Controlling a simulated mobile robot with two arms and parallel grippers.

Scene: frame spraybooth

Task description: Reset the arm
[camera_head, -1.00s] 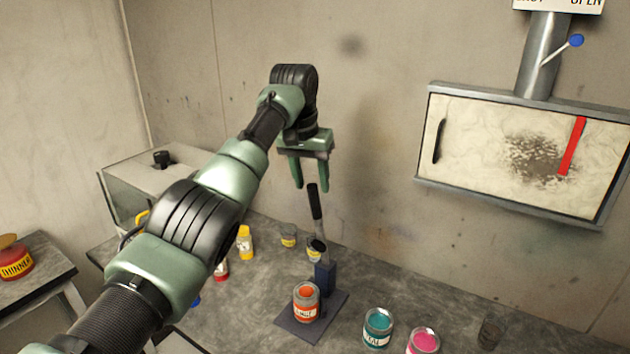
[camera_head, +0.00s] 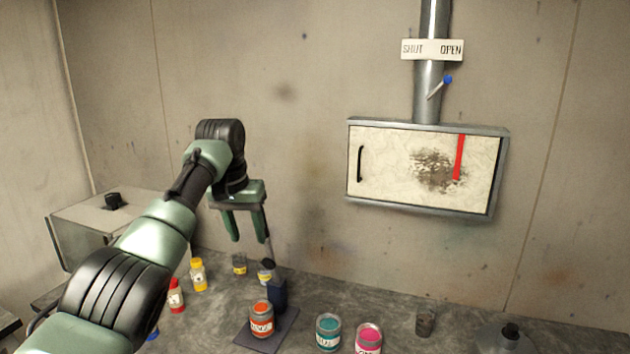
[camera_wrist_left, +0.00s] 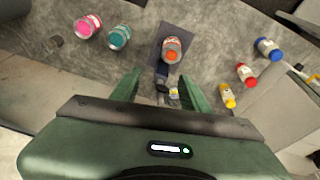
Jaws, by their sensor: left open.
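My left gripper (camera_head: 248,240) hangs fingers down above the workbench, open with nothing between its fingers. It stands up and to the left of a dark blue stand (camera_head: 278,292) on a dark base plate, as the head view shows it. A thin rod (camera_head: 270,250) rises from the stand area close beside the right finger; its top is hidden there. In the left wrist view both open fingers (camera_wrist_left: 158,84) show, with the dark stand (camera_wrist_left: 162,78) beyond them. My right gripper is not in view.
An orange can (camera_head: 262,320) sits on the base plate. Teal (camera_head: 328,332) and pink (camera_head: 368,338) cans stand to its right. Yellow (camera_head: 198,275) and red (camera_head: 176,296) bottles stand left. A wall cabinet (camera_head: 400,170) hangs behind, below a duct with a blue-knobbed lever (camera_head: 447,81).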

